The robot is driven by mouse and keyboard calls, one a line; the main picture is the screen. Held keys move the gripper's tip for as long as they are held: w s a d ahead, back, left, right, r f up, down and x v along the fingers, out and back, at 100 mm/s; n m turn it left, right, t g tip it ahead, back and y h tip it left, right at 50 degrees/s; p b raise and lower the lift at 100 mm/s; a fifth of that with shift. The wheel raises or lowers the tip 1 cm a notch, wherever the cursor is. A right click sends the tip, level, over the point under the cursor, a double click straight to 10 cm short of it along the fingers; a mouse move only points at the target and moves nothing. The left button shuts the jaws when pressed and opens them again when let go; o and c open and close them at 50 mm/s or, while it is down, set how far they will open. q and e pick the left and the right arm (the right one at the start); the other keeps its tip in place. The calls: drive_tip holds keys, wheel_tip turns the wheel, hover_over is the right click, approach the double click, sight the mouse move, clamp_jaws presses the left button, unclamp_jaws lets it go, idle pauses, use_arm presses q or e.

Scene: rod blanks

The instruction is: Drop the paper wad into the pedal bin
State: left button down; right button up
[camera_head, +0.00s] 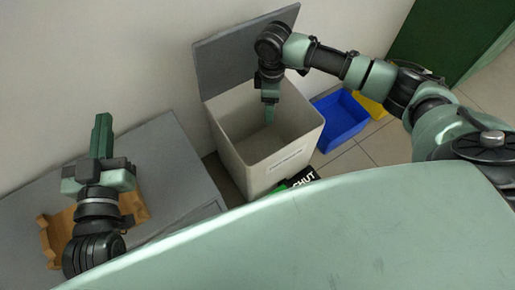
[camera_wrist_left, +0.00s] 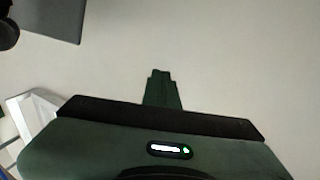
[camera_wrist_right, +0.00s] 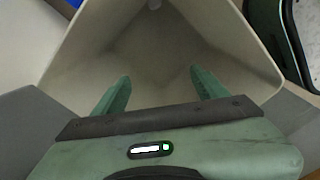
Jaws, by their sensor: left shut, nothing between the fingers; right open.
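The pedal bin (camera_head: 241,168) is a pale box standing against the wall, with its grey lid (camera_head: 240,58) raised. My right gripper (camera_head: 270,113) points down into the open bin. In the right wrist view its fingers (camera_wrist_right: 160,76) are apart and empty over the pale bin interior (camera_wrist_right: 150,45). A small pale rounded spot (camera_wrist_right: 154,4) shows at the top edge there; I cannot tell whether it is the paper wad. No paper wad is clearly visible elsewhere. My left gripper (camera_head: 103,125) is shut and empty above the grey table; its closed fingers (camera_wrist_left: 161,88) face bare wall.
A brown tray (camera_head: 56,247) lies on the grey table (camera_head: 172,165) at left, partly hidden by my left arm. A blue bin (camera_head: 341,122) and a yellow bin (camera_head: 371,106) stand right of the pedal bin. A black and green object lettered "CHUT" (camera_head: 301,180) is in front.

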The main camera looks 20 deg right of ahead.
use_arm(q)
drive_tip(key=s+a+f+g+y+p, duration=0.1)
drive_tip(key=s+f+g, duration=0.1)
drive_tip(key=f, duration=0.3)
drive_tip(key=s+a+f+g+y+p, duration=0.1)
drive_tip(key=s+a+f+g, duration=0.1)
drive_tip(key=f+g, duration=0.3)
drive_tip(key=shift+s+f, duration=0.45)
drive_tip(key=shift+f, duration=0.3)
use_arm(e)
wheel_tip(320, 180, up, 7)
use_arm(q)
drive_tip(key=shift+s, duration=0.1)
use_arm(e)
drive_tip(key=shift+s+f, duration=0.1)
